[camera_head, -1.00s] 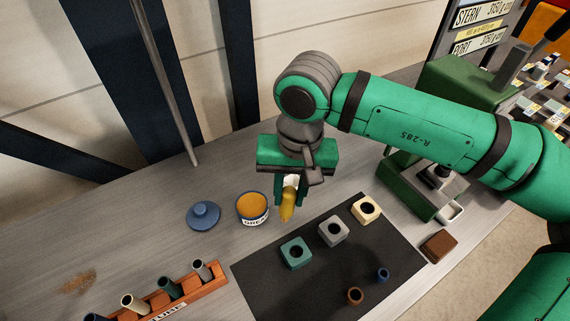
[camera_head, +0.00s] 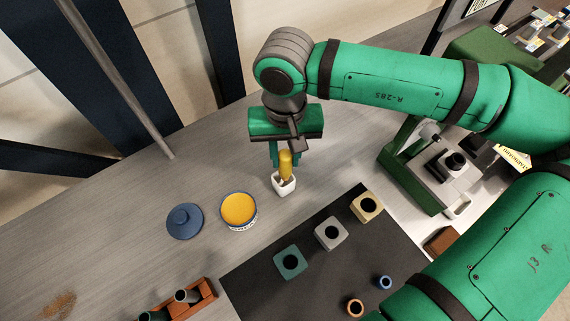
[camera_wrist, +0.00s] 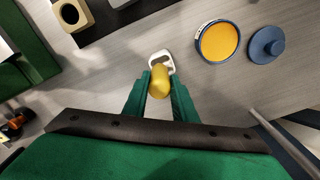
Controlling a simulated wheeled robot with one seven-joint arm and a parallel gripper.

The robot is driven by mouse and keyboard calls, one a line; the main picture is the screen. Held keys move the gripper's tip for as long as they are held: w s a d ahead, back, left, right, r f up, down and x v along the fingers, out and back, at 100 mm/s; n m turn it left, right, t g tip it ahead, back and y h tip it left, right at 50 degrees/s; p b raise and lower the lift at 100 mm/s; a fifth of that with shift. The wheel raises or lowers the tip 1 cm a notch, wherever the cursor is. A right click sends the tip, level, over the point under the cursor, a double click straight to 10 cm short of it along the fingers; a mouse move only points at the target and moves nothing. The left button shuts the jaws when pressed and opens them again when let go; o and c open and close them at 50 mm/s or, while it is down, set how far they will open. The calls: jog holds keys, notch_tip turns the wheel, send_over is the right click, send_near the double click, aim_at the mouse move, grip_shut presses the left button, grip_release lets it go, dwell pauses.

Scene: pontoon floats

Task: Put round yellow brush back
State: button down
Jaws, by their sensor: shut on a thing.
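The round yellow brush (camera_head: 286,163) is upright between the fingers of my gripper (camera_head: 285,160), which is shut on it. In the wrist view, the brush (camera_wrist: 160,83) shows end-on between the two green fingertips of my gripper (camera_wrist: 159,92). A small white holder (camera_head: 284,186) is at the brush's lower end; it also shows in the wrist view (camera_wrist: 161,58), just beyond the brush. The brush's lower end is hidden, so I cannot tell whether it is inside the holder.
An open tin of orange-yellow paste (camera_head: 239,210) stands left of the holder, with its blue lid (camera_head: 184,221) beside it. A dark mat (camera_head: 262,278) with teal, grey and cream blocks lies in front. A green machine (camera_head: 410,175) stands at right. The bench behind the tin is clear.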

aim_at(284, 166)
jog(key=shift+s+a+f, duration=0.15)
jog(key=shift+a+f, duration=0.2)
jog(key=shift+f, duration=0.25)
notch_tip(284, 166, down, 3)
jog(key=shift+d+f, duration=0.1)
jog(key=shift+f, duration=0.05)
jog(key=c, duration=1.4)
grip_release()
jog(key=shift+c, duration=0.2)
notch_tip(284, 166, up, 12)
jog(key=shift+r, duration=0.1)
